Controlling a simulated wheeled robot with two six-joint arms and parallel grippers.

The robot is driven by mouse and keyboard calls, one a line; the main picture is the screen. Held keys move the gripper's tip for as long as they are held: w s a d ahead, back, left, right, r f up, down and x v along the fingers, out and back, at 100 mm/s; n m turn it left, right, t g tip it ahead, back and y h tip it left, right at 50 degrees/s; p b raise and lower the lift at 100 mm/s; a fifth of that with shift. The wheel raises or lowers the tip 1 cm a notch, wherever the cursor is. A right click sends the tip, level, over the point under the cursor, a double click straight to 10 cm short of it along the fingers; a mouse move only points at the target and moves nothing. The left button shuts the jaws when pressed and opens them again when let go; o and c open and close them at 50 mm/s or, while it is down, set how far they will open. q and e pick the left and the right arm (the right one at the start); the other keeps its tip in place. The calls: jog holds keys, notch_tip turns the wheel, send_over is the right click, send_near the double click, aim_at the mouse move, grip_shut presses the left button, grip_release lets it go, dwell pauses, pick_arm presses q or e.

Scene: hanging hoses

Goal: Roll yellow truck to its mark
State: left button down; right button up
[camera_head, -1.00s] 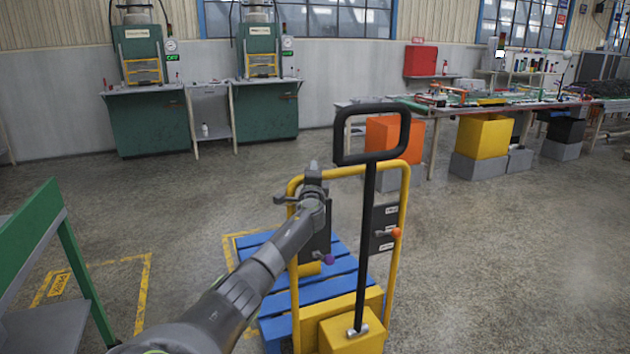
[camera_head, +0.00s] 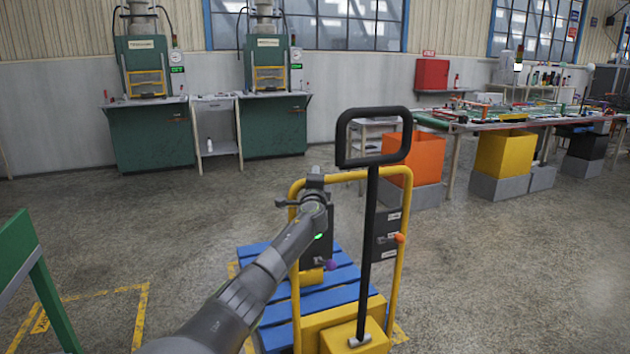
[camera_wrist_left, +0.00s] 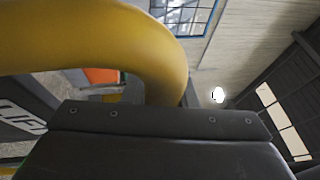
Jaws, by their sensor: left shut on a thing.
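The yellow truck (camera_head: 397,260) stands in front of me in the head view, with a yellow tube frame, a black loop handle (camera_head: 343,138) and a yellow base. A blue slatted pallet (camera_head: 335,277) is at its far side. My left gripper (camera_head: 297,194) is shut on the upper left bend of the yellow frame. In the left wrist view, the yellow tube (camera_wrist_left: 110,35) curves close above the dark gripper body. A yellow-outlined floor mark (camera_head: 143,300) with a label lies at the left. Other yellow floor lines show beside the pallet, partly hidden. My right gripper is out of view.
A green bench (camera_head: 22,250) stands at the near left edge. Green press stations (camera_head: 150,135) line the back wall. A long worktable (camera_head: 470,122) with orange and yellow bins (camera_head: 503,153) below is at the back right. The floor at right is clear.

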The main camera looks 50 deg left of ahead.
pick_arm(q)
jog(key=shift+a+f, duration=0.15)
jog(key=shift+a, duration=0.2)
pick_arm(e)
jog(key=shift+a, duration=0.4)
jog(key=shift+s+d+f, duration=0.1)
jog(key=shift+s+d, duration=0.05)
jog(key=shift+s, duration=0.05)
pick_arm(q)
jog(key=c, duration=1.5)
grip_release()
jog(key=o, duration=0.3)
jog(key=shift+a, duration=0.15)
jog(key=shift+o, duration=0.2)
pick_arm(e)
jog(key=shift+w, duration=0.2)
pick_arm(q)
jog(key=p+v, duration=0.2)
jog(key=v, duration=1.5)
jog(key=shift+p, duration=0.3)
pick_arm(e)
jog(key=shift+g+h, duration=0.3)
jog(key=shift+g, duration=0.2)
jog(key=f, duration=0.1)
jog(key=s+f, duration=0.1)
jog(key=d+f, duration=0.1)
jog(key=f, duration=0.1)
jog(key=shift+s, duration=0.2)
